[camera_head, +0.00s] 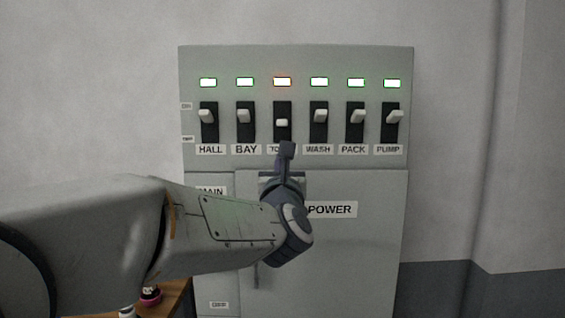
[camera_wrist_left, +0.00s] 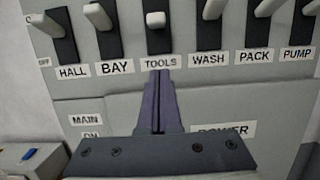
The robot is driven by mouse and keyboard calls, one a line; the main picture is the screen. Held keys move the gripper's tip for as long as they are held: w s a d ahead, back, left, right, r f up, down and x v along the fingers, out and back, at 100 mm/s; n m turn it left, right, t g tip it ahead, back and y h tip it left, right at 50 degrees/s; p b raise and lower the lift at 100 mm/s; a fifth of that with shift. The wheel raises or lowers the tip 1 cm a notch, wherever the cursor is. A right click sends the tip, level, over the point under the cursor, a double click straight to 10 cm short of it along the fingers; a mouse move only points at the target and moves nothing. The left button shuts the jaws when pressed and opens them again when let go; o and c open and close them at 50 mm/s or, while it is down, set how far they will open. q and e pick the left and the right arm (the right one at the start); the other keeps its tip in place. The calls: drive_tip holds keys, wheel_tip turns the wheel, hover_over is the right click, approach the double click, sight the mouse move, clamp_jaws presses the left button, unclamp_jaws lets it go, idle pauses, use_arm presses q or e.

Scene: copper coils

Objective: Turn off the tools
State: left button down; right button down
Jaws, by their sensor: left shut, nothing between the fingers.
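The grey power panel (camera_head: 390,230) stands ahead with a row of several lever switches. The TOOLS switch (camera_head: 282,122) has its white lever lower than the others, and the light above it (camera_head: 282,82) is orange-red. It also shows in the left wrist view (camera_wrist_left: 156,19), above the TOOLS label (camera_wrist_left: 160,61). My left gripper (camera_head: 287,148) is shut and empty just below that switch, covering part of its label. Its closed fingers (camera_wrist_left: 158,82) point up at the TOOLS label in the left wrist view. Whether the fingertips touch the panel I cannot tell. My right gripper is not in view.
Beside it, the BAY switch (camera_head: 244,116) and WASH switch (camera_head: 320,116) have raised levers and green lights, as do HALL, PACK and PUMP. A panel door labelled POWER (camera_head: 331,209) is below. A wooden surface (camera_head: 176,297) is at lower left.

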sight(282, 122)
use_arm(q)
drive_tip(key=shift+w+r+p, duration=0.5)
drive_tip(key=shift+w+r, duration=0.05)
drive_tip(key=shift+r, duration=0.25)
drive_tip(key=shift+w+r+p, duration=0.45)
drive_tip(key=shift+w+r, duration=0.15)
drive_tip(key=shift+r, duration=0.25)
drive_tip(key=shift+w+r+p, duration=0.5)
drive_tip(key=shift+w+r, duration=0.05)
drive_tip(key=shift+r, duration=0.25)
